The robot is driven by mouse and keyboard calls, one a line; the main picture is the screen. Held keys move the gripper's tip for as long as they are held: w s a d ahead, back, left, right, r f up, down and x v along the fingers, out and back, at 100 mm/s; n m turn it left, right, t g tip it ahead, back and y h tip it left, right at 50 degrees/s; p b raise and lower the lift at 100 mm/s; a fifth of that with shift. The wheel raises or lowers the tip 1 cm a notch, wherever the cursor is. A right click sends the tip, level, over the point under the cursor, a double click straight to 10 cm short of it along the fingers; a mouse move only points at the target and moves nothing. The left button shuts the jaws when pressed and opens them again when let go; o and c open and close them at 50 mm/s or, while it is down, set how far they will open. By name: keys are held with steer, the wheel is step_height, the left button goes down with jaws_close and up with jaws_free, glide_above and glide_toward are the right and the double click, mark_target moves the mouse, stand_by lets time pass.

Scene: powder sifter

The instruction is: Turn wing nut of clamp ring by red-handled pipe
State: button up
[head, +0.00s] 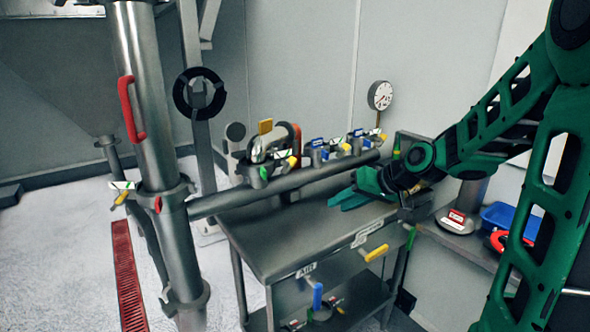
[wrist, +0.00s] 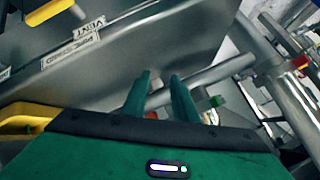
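The red-handled pipe (head: 155,100) is a grey vertical tube at the left of the head view, with a red handle (head: 131,108) on its side. A clamp ring (head: 172,192) surrounds it below the handle. A small red part (head: 157,204) sits on the ring's front; I cannot tell if it is the wing nut. My gripper (head: 345,198) is over the steel table, well to the right of the ring. In the wrist view my gripper (wrist: 160,92) has its two green fingers apart, with nothing clearly held between them.
A horizontal pipe (head: 225,201) with several labelled valves runs from the red-handled pipe across the steel table (head: 275,256). A blue bin (head: 497,218) stands at the right. The floor at left is mostly clear.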

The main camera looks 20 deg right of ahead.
mark_target(292, 166)
steer(key=w+a+r+t+y, duration=0.2)
steer(key=w+r+t+y, duration=0.15)
steer(key=w+r, duration=0.45)
steer(key=x, duration=1.2)
steer(key=shift+w+d+m+t, duration=0.15)
steer(key=shift+d+m+t, duration=0.15)
steer(key=shift+m+t, duration=0.1)
steer(key=shift+f, duration=0.1)
steer(key=shift+c, duration=0.4)
